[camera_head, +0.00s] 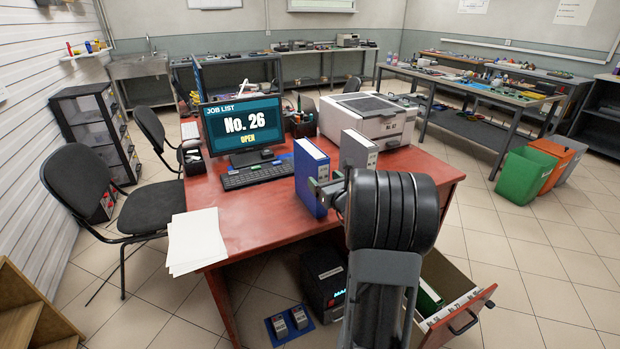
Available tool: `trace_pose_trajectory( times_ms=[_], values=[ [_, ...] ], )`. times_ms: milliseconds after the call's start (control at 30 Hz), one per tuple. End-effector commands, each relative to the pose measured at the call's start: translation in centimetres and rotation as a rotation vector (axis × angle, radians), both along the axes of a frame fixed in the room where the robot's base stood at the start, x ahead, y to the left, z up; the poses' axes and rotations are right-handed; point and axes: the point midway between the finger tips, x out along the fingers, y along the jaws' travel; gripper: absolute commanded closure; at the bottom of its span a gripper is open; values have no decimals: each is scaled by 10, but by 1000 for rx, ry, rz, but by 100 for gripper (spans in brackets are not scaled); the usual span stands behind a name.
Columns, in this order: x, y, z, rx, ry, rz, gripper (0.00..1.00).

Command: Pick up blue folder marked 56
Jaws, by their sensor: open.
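A blue folder (312,170) stands upright on the red desk (255,222), near its front edge and to the right of the keyboard. No number can be read on it from here. My gripper (323,187) is open at the right side of the folder's spine. My own arm hides part of the gripper, and I cannot tell whether a jaw touches the folder. A grey binder (358,149) stands upright behind and to the right of the blue folder.
A monitor (244,128) reads "No. 26 OPEN". A keyboard (257,175), papers (195,241) and a printer (368,118) are on the desk. An open drawer (463,315) with folders juts out at lower right.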

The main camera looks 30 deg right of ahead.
Motion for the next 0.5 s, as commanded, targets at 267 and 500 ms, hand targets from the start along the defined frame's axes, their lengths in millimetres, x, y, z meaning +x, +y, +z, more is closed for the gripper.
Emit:
trace_pose_trajectory(
  times_ms=[267,500],
  values=[
    [36,-3,-1,0,0,2,22],
    [44,-4,-1,-1,0,1,22]
  ],
)
